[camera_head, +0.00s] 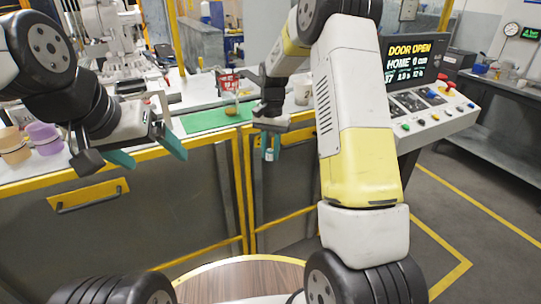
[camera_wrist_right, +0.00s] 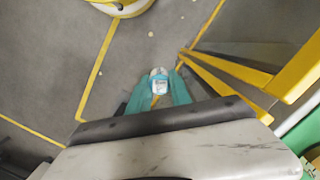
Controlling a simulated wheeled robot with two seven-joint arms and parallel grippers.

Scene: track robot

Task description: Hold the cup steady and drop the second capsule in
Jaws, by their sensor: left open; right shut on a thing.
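My right gripper (camera_head: 270,148) is shut on a small white and pale-blue piece, seemingly a capsule (camera_wrist_right: 159,84), which shows between its teal fingers in the right wrist view. It hangs in front of the bench edge, over the floor. My left gripper (camera_head: 147,151) is open and empty, its teal fingers wide apart near the bench's front edge. A purple cup (camera_head: 45,138) and a tan cup (camera_head: 13,148) stand at the bench's left end, left of my left gripper. A pale cup (camera_head: 303,92) stands behind my right gripper, partly hidden by my right arm.
A green mat (camera_head: 205,120) lies on the bench with a small brown thing (camera_head: 231,111) on it. A red-framed thing (camera_head: 228,80) stands behind. A control panel (camera_head: 432,108) with buttons and a "DOOR OPEN" screen is at right. Yellow rails edge the bench front.

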